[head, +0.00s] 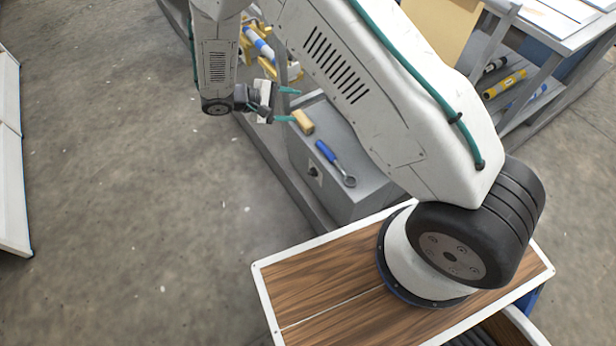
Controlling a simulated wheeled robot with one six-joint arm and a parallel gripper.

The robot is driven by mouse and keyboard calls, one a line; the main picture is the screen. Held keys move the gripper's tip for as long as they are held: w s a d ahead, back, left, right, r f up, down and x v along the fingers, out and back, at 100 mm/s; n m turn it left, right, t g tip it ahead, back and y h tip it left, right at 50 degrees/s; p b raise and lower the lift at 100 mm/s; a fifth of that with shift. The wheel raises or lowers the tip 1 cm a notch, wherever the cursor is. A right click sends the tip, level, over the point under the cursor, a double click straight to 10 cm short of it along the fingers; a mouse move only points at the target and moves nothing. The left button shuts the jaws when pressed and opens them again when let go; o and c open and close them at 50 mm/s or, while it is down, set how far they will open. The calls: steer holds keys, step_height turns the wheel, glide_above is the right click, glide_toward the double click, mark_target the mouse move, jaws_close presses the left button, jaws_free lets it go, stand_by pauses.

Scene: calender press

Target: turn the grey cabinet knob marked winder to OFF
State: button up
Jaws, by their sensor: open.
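The grey cabinet (365,195) stands in the middle of the head view, beyond my wooden-topped base. A small dark knob (313,171) on a light plate sits on the cabinet's left face. Its marking and its pointer direction are too small to read. My gripper (288,105) is up and to the left of the knob, near the cabinet's far left corner, and apart from the knob. Its two teal fingers are spread with nothing between them. My arm hides part of the cabinet's right side.
A white panel (12,160) stands at the far left. The concrete floor (130,180) between is clear.

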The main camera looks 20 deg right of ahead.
step_height(320, 180, down, 16)
steer(key=s+a+n+t+h, duration=0.1)
steer(key=a+n+t, duration=0.2)
steer(key=n+t, duration=0.4)
glide_toward(310, 175)
steer(key=d, duration=0.1)
steer(key=x, duration=0.8)
steer(key=shift+w+a+f, duration=0.15)
steer(key=c, duration=1)
